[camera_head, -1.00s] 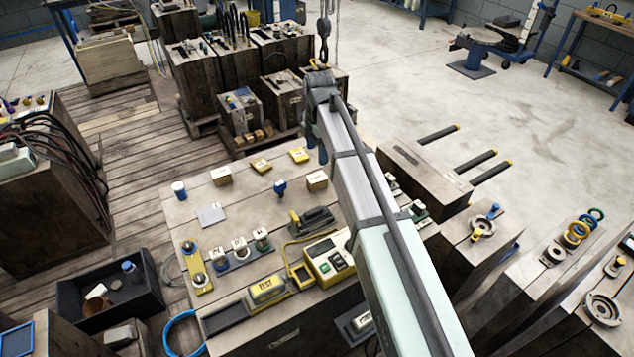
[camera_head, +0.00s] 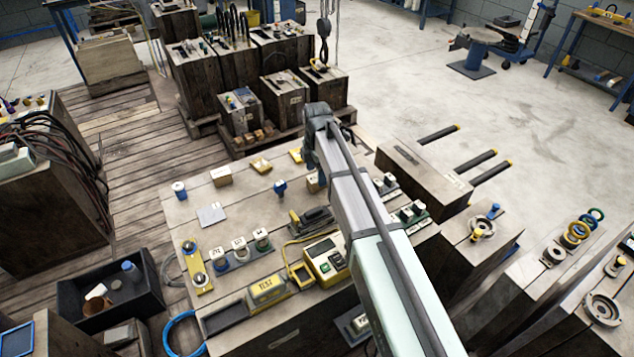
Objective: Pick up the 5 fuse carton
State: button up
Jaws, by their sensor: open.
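Small cartons stand on the wooden block table. One brown carton (camera_head: 221,176) is at the left, and another brown carton (camera_head: 313,183) is at the right, partly hidden by my arm. A yellow carton (camera_head: 261,165) lies between and behind them, and a second yellow carton (camera_head: 295,155) is at the back edge, partly covered by my gripper. The print is too small to tell which is the 5 fuse carton. My gripper (camera_head: 308,163) is open, pointing down over the back right of the table, close to the right brown carton. Its fingertips are hard to make out.
Around the cartons are a blue-capped jar (camera_head: 179,190), a blue clamp-like item (camera_head: 280,187), a white card (camera_head: 211,214) and a yellow tester (camera_head: 326,261). Terminal blocks (camera_head: 410,215) stand right of my arm. The table's left middle is fairly clear.

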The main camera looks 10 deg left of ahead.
jog(key=f, duration=0.2)
jog(key=w+f, duration=0.1)
jog(key=f, duration=0.1)
jog(key=shift+f, duration=0.4)
jog(key=shift+s, duration=0.1)
jog(key=c, duration=1.1)
